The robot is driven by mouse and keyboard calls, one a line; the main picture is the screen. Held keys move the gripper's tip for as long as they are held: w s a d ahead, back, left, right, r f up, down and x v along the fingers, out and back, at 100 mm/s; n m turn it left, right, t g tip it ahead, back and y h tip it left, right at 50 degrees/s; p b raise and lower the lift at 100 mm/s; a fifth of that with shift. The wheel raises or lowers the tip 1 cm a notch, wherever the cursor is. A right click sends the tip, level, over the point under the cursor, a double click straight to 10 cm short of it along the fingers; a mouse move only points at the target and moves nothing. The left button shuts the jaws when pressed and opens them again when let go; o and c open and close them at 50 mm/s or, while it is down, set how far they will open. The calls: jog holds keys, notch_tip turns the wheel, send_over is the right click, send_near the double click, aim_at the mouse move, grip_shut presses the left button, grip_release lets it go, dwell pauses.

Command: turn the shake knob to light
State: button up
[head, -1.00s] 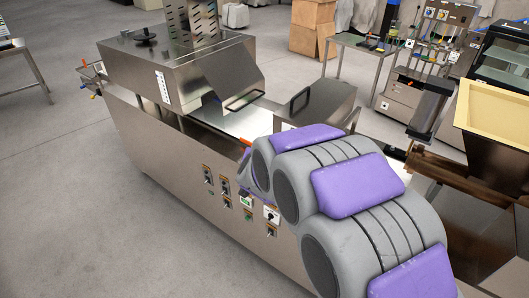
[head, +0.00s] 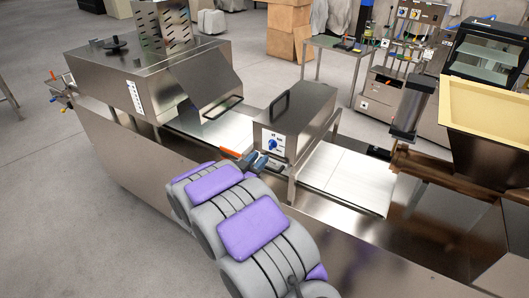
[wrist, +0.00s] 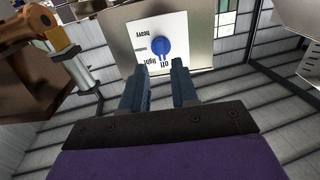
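The shake knob (head: 272,145) is blue, on a white square plate on the front of a steel box (head: 299,110) with a black handle. In the wrist view the knob (wrist: 161,48) sits on its plate (wrist: 137,33), with printed labels appearing upside down. I can read "heavy" and "off"; a word beside "off" looks like "light". The knob's pointer setting is too small to tell. My gripper (wrist: 160,69) is open, its two blue-grey fingers apart and pointing at the knob, with nothing between them. In the head view my gripper (head: 260,162) is just below and left of the plate.
The steel box stands over a pale conveyor (head: 347,178). A larger steel housing (head: 150,75) stands left, a yellow-rimmed hopper (head: 487,110) right. An orange-tipped part (head: 230,153) is close to my gripper. Bare floor (head: 60,220) lies at the left.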

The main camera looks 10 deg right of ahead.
aim_at(270, 146)
jog(key=b+x, duration=0.1)
jog(key=x, duration=0.5)
jog(key=shift+a, duration=0.15)
jog(key=shift+w+r, duration=0.1)
jog(key=shift+w, duration=0.05)
dwell(0.3)
